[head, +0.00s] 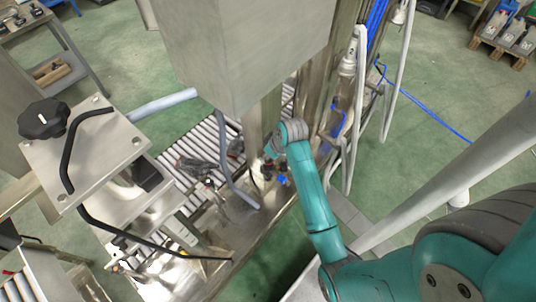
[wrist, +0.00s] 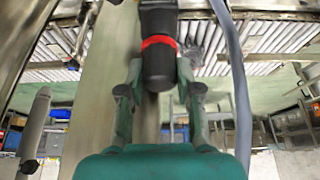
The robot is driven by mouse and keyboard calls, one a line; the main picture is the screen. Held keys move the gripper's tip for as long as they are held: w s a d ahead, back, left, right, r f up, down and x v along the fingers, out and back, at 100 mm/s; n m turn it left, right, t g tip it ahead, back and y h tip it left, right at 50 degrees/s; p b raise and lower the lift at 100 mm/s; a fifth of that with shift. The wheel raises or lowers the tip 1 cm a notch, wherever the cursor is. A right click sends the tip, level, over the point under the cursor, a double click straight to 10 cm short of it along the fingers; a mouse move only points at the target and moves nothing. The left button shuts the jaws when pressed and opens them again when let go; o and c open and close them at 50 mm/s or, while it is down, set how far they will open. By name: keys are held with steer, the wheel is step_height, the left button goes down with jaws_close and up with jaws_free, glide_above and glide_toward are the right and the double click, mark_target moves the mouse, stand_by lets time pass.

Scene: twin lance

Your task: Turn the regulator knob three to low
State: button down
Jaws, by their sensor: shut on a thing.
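A black cylindrical regulator knob (wrist: 158,64) with a red ring hangs into the wrist view from the top. The two teal fingers of my gripper (wrist: 157,82) stand on its left and right sides and are closed on it. I cannot read a number or a low mark on it. In the head view my gripper (head: 273,172) is small and partly behind my arm, by the steel column under the big box. The held knob cannot be made out clearly there.
A grey hose (wrist: 236,80) runs close to the right of my gripper. A steel column (wrist: 105,75) stands close on the left. A roller conveyor (head: 205,150) lies to the left in the head view, below a large steel box (head: 235,50). White hoses (head: 392,90) hang at the right.

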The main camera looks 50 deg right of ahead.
steer(key=shift+n, duration=0.6)
steer(key=c, duration=0.8)
jaws_free()
steer(key=shift+o, duration=0.2)
steer(key=shift+r, duration=0.1)
steer(key=v, duration=1.1)
steer(key=shift+s+d+r, duration=0.15)
steer(key=shift+d+r, duration=0.1)
steer(key=shift+r, duration=0.15)
